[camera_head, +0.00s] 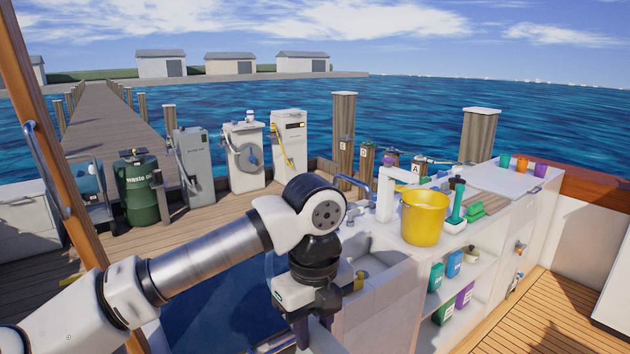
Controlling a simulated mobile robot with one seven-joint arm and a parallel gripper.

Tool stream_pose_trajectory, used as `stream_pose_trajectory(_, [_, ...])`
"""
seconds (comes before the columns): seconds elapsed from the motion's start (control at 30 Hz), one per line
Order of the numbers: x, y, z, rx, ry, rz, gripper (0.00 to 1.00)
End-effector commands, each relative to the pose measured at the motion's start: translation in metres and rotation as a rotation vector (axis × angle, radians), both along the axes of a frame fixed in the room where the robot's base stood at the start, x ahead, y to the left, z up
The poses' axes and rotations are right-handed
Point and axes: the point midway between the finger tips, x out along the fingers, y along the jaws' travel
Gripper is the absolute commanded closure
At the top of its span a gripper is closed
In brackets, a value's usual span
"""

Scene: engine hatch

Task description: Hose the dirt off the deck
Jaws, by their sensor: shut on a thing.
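My gripper (315,334) points down at the bottom edge of the head view, left of the sink unit. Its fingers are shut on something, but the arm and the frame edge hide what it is. Wooden deck planks (575,320) show at the lower right, and planking (205,228) also lies at the left beyond the arm. I cannot make out any dirt on either. A hose in use is not visible. A white cabinet (240,178) carries a round grey-blue reel (248,157), and a white pump (291,135) beside it has a yellow nozzle (281,158).
Shelves below hold coloured containers (455,263). A wooden post (50,150) rises at left.

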Motion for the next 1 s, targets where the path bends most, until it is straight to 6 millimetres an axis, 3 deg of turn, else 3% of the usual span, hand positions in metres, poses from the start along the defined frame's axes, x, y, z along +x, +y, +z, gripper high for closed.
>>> stream_pose_trajectory(0.37, [0.04,0.0,-0.055,-0.002,0.003,-0.443,0.89])
stream_pose_trajectory(0.7, [0.078,0.002,-0.133,-0.003,0.003,-1.006,0.89])
stream_pose_trajectory(1.0, [0.099,0.003,-0.209,-0.004,0.001,-1.521,0.89])
